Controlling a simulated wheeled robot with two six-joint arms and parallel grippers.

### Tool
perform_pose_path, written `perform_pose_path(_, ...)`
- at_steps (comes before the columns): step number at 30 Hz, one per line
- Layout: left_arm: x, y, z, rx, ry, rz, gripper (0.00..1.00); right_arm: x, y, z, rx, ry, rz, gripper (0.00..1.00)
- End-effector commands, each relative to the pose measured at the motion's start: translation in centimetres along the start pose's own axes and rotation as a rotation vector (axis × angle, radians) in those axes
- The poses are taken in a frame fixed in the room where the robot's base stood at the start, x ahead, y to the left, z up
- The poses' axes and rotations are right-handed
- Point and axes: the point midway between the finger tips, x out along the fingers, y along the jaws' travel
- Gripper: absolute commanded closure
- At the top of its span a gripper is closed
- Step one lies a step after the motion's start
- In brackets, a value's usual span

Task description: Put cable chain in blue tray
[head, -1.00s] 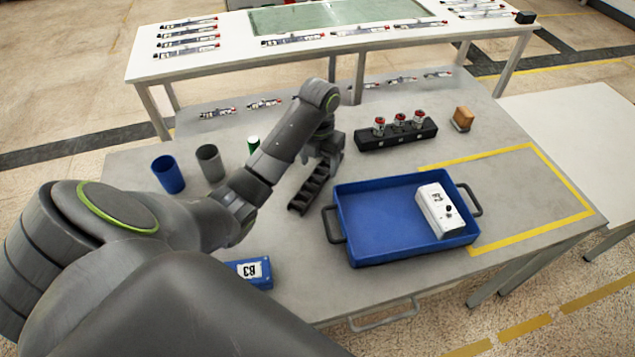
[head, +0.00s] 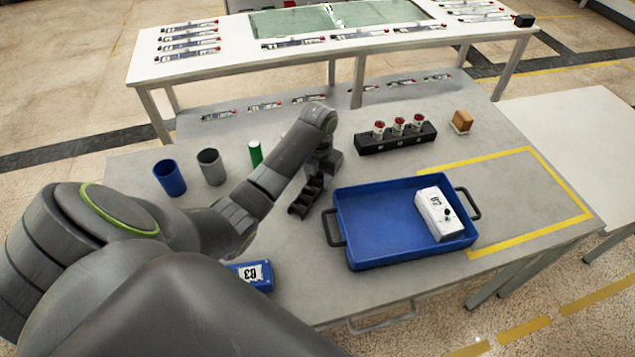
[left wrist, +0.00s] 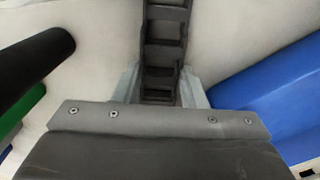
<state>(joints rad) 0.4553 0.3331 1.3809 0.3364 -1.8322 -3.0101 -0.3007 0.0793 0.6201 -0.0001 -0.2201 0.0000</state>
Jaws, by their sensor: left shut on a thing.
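The cable chain (head: 305,197) is a black strip of open links left of the tray in the head view. My left gripper (head: 322,172) is shut on its far end. In the left wrist view the cable chain (left wrist: 163,50) runs up from between the two fingers of the left gripper (left wrist: 160,88). Whether it still touches the table is hard to tell. The blue tray (head: 375,262) stands just right of the chain, with dark handles at both ends and a white box (head: 434,212) inside at its right. The blue wall also shows in the left wrist view (left wrist: 265,90). My right gripper is not in view.
A blue cup (head: 169,178), a grey cup (head: 210,167) and a green cylinder (head: 255,153) stand left of my arm. A black holder (head: 385,140) with red-topped parts stands behind the tray. A blue box (head: 262,286) lies at the front. The tray's left half is empty.

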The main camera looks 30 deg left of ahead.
Motion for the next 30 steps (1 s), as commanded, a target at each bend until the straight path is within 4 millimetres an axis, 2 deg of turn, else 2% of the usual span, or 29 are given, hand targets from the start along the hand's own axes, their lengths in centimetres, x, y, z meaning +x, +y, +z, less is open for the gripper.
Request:
perform_pose_path(1, -0.1, 0.0, 0.0, 0.0, -0.001, 0.0, 0.88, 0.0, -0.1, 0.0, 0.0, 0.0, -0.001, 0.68)
perform_pose_path(2, -0.1, 0.0, 0.0, 0.0, -0.001, 0.0, 0.92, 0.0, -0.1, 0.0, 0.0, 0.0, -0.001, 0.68)
perform_pose_path(9, -0.2, 0.0, 0.1, 0.0, -0.001, 0.0, 0.92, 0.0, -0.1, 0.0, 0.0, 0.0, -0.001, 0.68)
perform_pose_path(14, -1.2, 0.1, 0.1, 0.0, -0.003, 0.001, 0.92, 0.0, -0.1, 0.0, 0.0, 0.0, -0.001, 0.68)
perform_pose_path(17, -2.6, 0.1, 0.1, 0.001, -0.005, 0.002, 0.92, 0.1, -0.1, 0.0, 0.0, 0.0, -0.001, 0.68)
perform_pose_path(22, -6.2, 0.1, 0.2, 0.002, -0.007, 0.002, 0.92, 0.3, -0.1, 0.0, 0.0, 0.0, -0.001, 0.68)
perform_pose_path(24, -7.8, 0.0, 0.0, 0.0, -0.001, 0.001, 0.92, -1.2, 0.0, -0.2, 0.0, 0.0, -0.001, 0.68)
perform_pose_path(30, -10.5, 0.0, 0.0, 0.0, 0.0, 0.001, 0.92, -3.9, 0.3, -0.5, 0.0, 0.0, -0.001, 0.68)
